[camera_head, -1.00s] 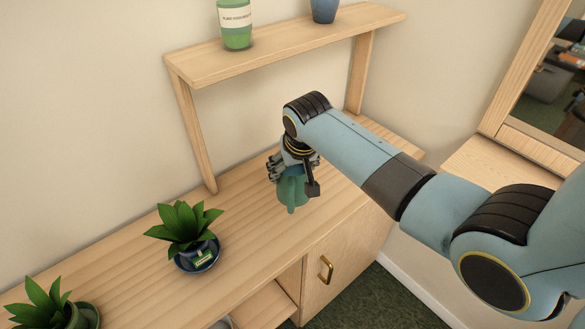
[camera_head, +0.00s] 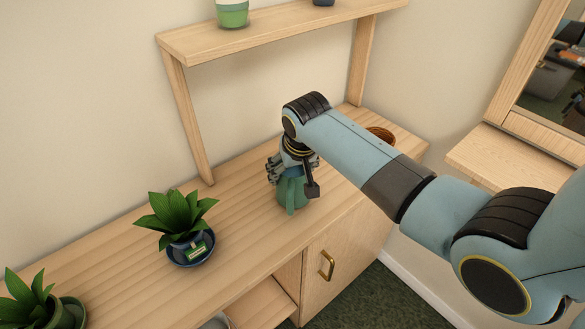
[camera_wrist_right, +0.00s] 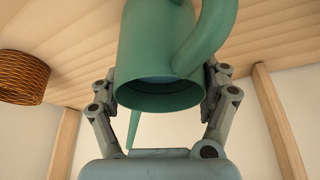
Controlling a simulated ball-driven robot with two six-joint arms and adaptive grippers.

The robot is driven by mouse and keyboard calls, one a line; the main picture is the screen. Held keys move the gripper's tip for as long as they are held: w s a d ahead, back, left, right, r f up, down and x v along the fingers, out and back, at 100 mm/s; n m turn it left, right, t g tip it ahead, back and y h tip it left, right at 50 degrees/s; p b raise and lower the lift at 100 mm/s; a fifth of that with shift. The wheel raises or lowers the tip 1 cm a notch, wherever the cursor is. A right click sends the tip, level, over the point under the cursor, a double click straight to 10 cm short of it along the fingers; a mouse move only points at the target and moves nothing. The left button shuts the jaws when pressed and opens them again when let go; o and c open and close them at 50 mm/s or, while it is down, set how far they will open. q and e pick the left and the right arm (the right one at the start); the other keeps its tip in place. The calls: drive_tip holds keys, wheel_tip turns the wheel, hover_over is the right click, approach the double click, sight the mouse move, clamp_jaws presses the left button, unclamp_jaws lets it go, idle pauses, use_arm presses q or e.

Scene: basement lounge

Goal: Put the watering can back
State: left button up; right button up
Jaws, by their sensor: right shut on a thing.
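The green watering can (camera_head: 290,194) is under my right gripper (camera_head: 292,172) at the right part of the wooden cabinet top (camera_head: 245,225). In the right wrist view the can (camera_wrist_right: 158,50) sits between the two fingers of my right gripper (camera_wrist_right: 160,95), which is shut on its sides. Its open rim, handle and thin spout show there. I cannot tell whether its base touches the cabinet top. My left gripper is not in view.
A potted plant (camera_head: 176,215) in a blue saucer and another plant (camera_head: 35,300) stand to the left. A raised shelf (camera_head: 270,36) holds a green jar (camera_head: 232,14). A woven basket (camera_head: 380,134) sits behind my arm; it also shows in the wrist view (camera_wrist_right: 22,77).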

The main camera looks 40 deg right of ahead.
drive_tip(key=shift+f, duration=0.4)
drive_tip(key=o, duration=1.6)
